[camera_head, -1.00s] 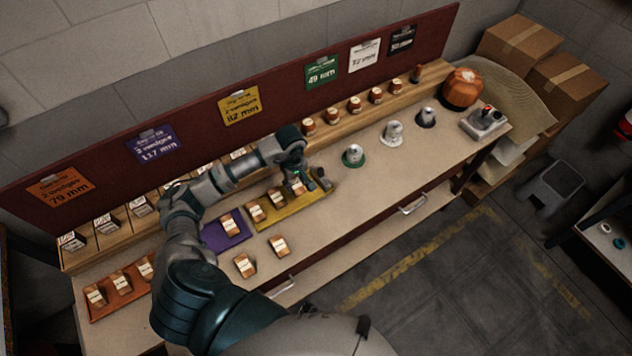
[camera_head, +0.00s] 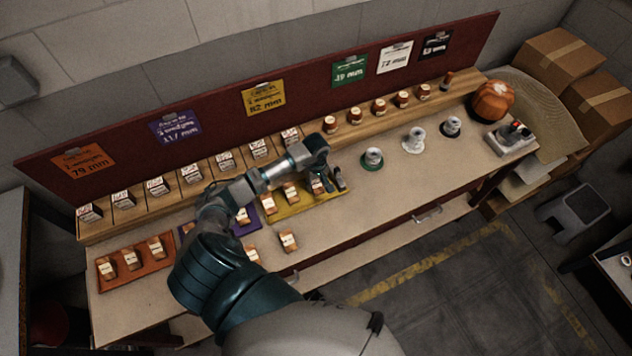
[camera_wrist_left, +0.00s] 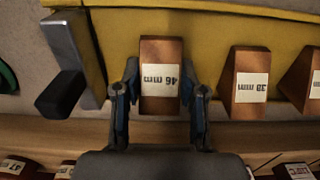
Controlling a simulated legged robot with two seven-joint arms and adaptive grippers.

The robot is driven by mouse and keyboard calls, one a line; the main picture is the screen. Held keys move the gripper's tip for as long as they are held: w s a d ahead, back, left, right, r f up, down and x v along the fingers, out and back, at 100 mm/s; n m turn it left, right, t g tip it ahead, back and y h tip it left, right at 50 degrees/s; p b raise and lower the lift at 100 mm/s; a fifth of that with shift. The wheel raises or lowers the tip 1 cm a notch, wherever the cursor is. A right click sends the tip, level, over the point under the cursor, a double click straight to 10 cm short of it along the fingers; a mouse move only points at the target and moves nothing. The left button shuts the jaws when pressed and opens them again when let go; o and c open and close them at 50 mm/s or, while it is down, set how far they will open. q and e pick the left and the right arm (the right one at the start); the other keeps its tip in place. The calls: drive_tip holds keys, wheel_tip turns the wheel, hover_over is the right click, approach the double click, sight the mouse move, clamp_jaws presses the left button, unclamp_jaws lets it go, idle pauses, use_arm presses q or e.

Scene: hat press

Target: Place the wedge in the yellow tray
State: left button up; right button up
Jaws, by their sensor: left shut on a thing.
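The yellow tray (camera_head: 300,206) lies on the bench and also shows in the left wrist view (camera_wrist_left: 210,42). My left gripper (camera_head: 324,188) is over its right part. In the left wrist view my left gripper (camera_wrist_left: 161,103) has its two fingers on either side of a brown wedge (camera_wrist_left: 160,75) labelled 46 mm and is shut on it. The wedge is at the tray; whether it rests on the tray floor I cannot tell. Another wedge (camera_wrist_left: 250,75) labelled 30 mm or similar stands beside it in the tray. My right gripper is out of view.
A dark grey upright piece (camera_wrist_left: 68,65) stands at the tray's end, close to the gripper. An orange tray (camera_head: 131,277) with wedges lies left. Loose wedges (camera_head: 288,241) lie in front. The right front benchtop is clear.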

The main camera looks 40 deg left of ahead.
sight(316, 182)
use_arm(q)
drive_tip(key=o, duration=1.1)
drive_tip(key=shift+d, duration=0.1)
drive_tip(key=shift+o, duration=0.2)
drive_tip(key=shift+r, duration=0.1)
wheel_tip(316, 182, up, 12)
drive_tip(key=b, duration=0.1)
